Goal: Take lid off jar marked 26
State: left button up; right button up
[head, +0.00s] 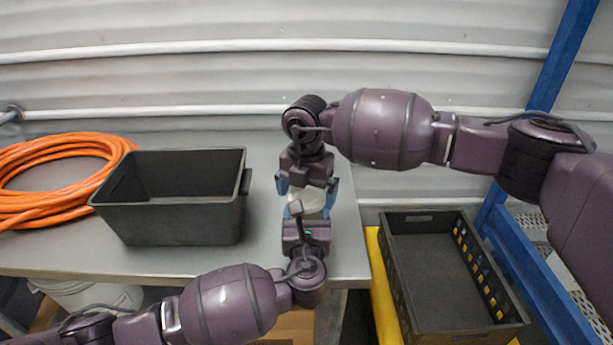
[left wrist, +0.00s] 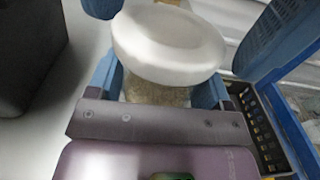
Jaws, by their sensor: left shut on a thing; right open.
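A jar with a round white lid (head: 313,201) is near the right end of the metal table, mostly hidden by my grippers in the head view. In the left wrist view the white lid (left wrist: 168,42) sits on the jar's cloudy body (left wrist: 155,94). My left gripper (head: 307,213) is shut on the jar body below the lid, its blue fingers on either side. My right gripper (head: 307,186) is open above and behind the lid, with its blue fingers spread wide. I cannot see the number 26, nor tell whether the jar touches the table.
A dark bin (head: 180,235) and a coiled orange hose (head: 60,150) are on the left of the grey table (head: 110,262). A black crate (head: 400,290) stands to the right of the table, beside a blue post (head: 545,290).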

jog(key=shift+f, duration=0.6)
jog(key=shift+c, duration=0.3)
jog(key=c, duration=0.8)
jog(key=n, duration=0.5)
jog(key=shift+n, duration=0.4)
jog(key=n, duration=0.4)
jog(key=shift+r+n, duration=0.1)
jog(key=shift+n, duration=0.2)
jog(key=o, duration=0.9)
jog(key=shift+c, duration=0.2)
